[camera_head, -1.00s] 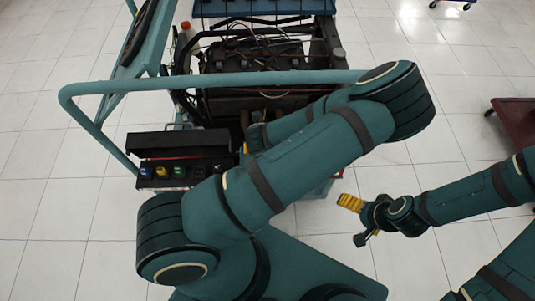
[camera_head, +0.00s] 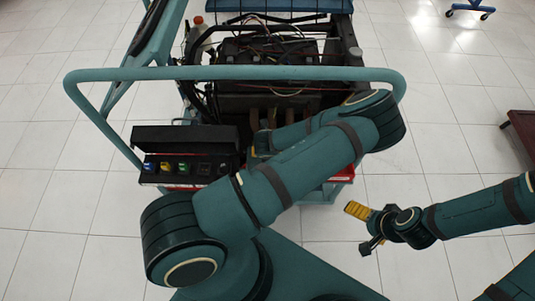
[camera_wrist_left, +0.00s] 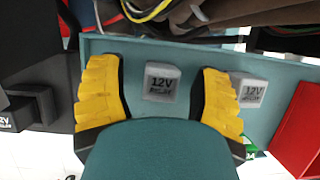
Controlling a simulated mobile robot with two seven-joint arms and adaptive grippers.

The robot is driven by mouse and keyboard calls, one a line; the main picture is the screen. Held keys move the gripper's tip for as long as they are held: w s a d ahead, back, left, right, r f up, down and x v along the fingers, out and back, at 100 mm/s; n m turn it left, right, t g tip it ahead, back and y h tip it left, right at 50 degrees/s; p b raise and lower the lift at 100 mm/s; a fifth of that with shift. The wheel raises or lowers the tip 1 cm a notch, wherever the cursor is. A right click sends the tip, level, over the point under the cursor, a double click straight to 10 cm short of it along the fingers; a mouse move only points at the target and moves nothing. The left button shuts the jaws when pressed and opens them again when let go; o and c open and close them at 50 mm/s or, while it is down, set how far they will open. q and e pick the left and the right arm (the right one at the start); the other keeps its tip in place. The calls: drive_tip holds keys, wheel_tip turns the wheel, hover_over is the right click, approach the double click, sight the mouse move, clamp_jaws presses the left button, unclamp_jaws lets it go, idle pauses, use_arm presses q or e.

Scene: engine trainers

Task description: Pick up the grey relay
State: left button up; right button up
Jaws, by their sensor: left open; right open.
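In the left wrist view a grey relay (camera_wrist_left: 161,83), a small block marked "12V RELAY", sits on a teal surface (camera_wrist_left: 205,62). My left gripper (camera_wrist_left: 161,68) is open, its yellow fingers on either side of this relay with gaps at both sides. A second grey relay (camera_wrist_left: 249,92) lies to the right, partly covered by the right finger. In the head view my left arm hides the relays and most of the left gripper. My right gripper (camera_head: 360,229) is open and empty above the floor at right.
The engine trainer (camera_head: 275,75) stands ahead with a teal rail (camera_head: 235,73) across it. A red box (camera_wrist_left: 301,130) is at the right of the left wrist view. Open floor lies at right.

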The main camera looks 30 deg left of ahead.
use_arm(q)
drive_tip(key=shift+f, duration=0.1)
clamp_jaws()
idle(0.3)
